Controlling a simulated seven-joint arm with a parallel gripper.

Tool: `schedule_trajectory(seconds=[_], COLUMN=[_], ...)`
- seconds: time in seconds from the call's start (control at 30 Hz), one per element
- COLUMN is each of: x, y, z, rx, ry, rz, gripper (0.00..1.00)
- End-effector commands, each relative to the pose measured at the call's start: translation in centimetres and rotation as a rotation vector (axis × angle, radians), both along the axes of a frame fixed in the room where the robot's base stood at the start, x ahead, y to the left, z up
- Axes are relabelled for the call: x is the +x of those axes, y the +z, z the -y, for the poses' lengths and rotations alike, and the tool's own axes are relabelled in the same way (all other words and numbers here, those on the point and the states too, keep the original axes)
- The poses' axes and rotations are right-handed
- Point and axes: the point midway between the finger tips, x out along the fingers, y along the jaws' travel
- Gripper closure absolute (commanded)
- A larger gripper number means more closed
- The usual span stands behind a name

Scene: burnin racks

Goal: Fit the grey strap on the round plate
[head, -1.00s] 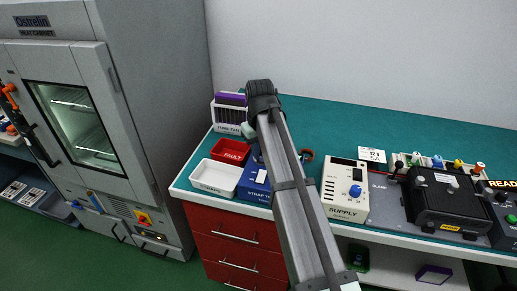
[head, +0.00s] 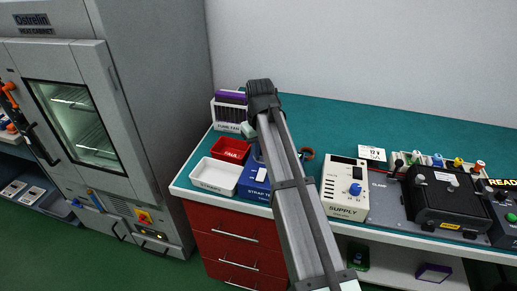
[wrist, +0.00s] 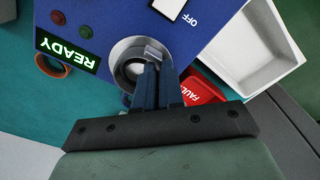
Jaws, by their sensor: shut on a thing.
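In the wrist view a blue box (wrist: 100,25) carries a READY label, an OFF marking and two round buttons. At its lower edge a grey curved band (wrist: 121,50), which looks like the strap, lies around a pale round part (wrist: 133,68), which looks like the round plate. My gripper (wrist: 160,72) has its dark fingers close together at the right side of the band, shut on it. The fingers hide part of the band and plate, so I cannot tell how fully it is seated. In the head view the blue box (head: 252,184) stands partly behind my arm, which hides the strap and plate.
A white tray (head: 214,190) and a red FAULT bin (head: 243,143) stand left of the blue box, with a tube rack (head: 228,117) behind. An orange ring (head: 308,152) lies right of my arm. A supply unit (head: 336,204) stands further right.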

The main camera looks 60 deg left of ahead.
Motion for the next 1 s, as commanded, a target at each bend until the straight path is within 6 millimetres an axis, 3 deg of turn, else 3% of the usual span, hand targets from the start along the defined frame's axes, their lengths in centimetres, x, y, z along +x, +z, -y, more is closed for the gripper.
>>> schedule_trajectory(seconds=[0.1, 0.13, 0.43, 1.0], x=[0.0, 0.0, 0.0, 0.0], y=[0.0, 0.0, 0.0, 1.2], z=[0.0, 0.0, 0.0, 0.0], rx=[0.000, 0.000, 0.000, 0.000], ry=[0.000, 0.000, 0.000, 0.000], rz=[0.000, 0.000, 0.000, 0.000], gripper=[1.00, 0.91, 0.62, 0.62])
